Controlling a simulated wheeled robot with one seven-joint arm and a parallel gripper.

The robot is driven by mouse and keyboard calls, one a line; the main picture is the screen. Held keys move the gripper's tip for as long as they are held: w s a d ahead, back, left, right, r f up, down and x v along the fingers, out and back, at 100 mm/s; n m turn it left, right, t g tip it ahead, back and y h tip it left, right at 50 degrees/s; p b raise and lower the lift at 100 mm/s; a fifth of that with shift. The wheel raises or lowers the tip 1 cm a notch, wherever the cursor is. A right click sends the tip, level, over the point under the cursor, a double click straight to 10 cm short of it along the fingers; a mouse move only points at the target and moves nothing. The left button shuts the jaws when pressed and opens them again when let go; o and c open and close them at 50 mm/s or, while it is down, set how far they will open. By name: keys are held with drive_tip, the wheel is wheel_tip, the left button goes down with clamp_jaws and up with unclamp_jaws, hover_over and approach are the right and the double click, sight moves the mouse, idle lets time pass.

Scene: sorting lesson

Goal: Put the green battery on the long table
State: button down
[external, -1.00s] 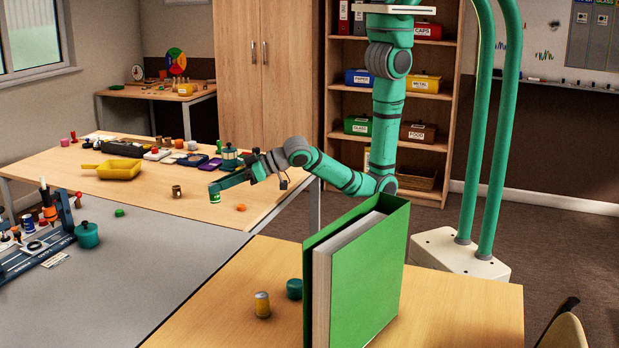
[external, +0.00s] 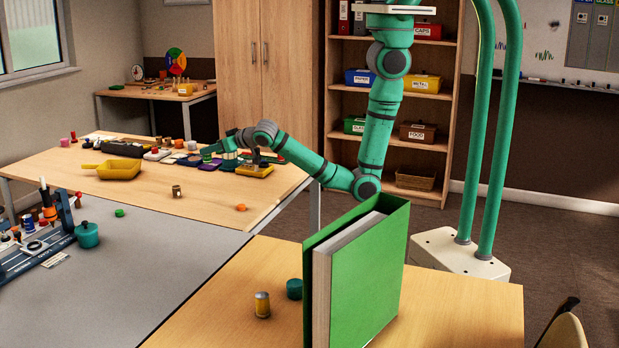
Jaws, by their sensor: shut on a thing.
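My gripper (external: 209,152) is over the far part of the wooden table (external: 150,195), above the row of small items near its back edge. It is shut on the green battery (external: 207,157), a small object that shows only partly at the fingertips. I cannot tell whether the battery touches anything below it.
A yellow scoop (external: 119,169), a small brown cylinder (external: 176,191) and an orange piece (external: 240,208) lie on the wooden table. A yellow item (external: 254,171) is under my arm. A large green binder (external: 365,270) stands on the near table. The wooden table's front middle is mostly clear.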

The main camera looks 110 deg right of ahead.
drive_tip(key=s+d+m+g+h, duration=0.2)
drive_tip(key=s+d+m+g, duration=0.2)
drive_tip(key=s+d, duration=1)
drive_tip(key=s+d+m+g+h, duration=0.2)
drive_tip(key=s+d+m+g, duration=0.25)
drive_tip(key=s+d, duration=1)
drive_tip(key=shift+n, duration=0.45)
drive_tip(key=shift+w+d+f, duration=0.35)
drive_tip(key=shift+f, duration=1.6)
drive_tip(key=shift+w+d+f, duration=0.35)
drive_tip(key=shift+f, duration=1.55)
drive_tip(key=shift+w+d+f, duration=0.35)
drive_tip(key=shift+f, duration=1.6)
drive_tip(key=shift+f, duration=0.35)
drive_tip(key=c, duration=1.4)
unclamp_jaws()
drive_tip(key=shift+o, duration=0.2)
